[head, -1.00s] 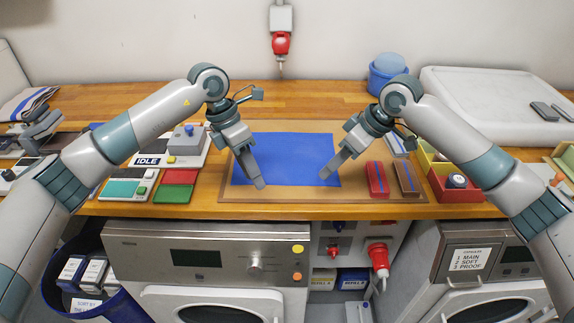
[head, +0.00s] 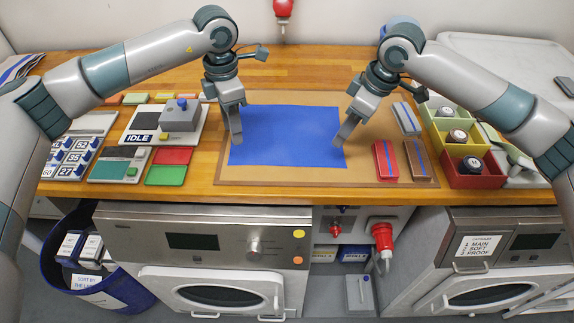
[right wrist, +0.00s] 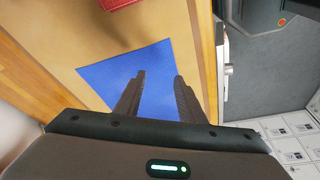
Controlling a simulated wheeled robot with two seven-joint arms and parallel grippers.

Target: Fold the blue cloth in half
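The blue cloth (head: 285,135) lies flat and unfolded on a brown board on the wooden worktop. It also shows in the right wrist view (right wrist: 110,75). My left gripper (head: 236,140) points down at the cloth's left edge. Its fingers overlap in the head view, so I cannot tell whether they are apart. My right gripper (head: 341,141) points down near the cloth's right edge. In the right wrist view its two fingers (right wrist: 159,78) stand apart with blue cloth visible between them. Whether either gripper touches the cloth is unclear.
The brown board (head: 270,179) has free room around the cloth. A red block (head: 385,160) and a brown block (head: 416,163) lie to the right, beside coloured bins (head: 475,179). A grey IDLE panel (head: 150,127) and coloured tiles (head: 166,175) lie to the left.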

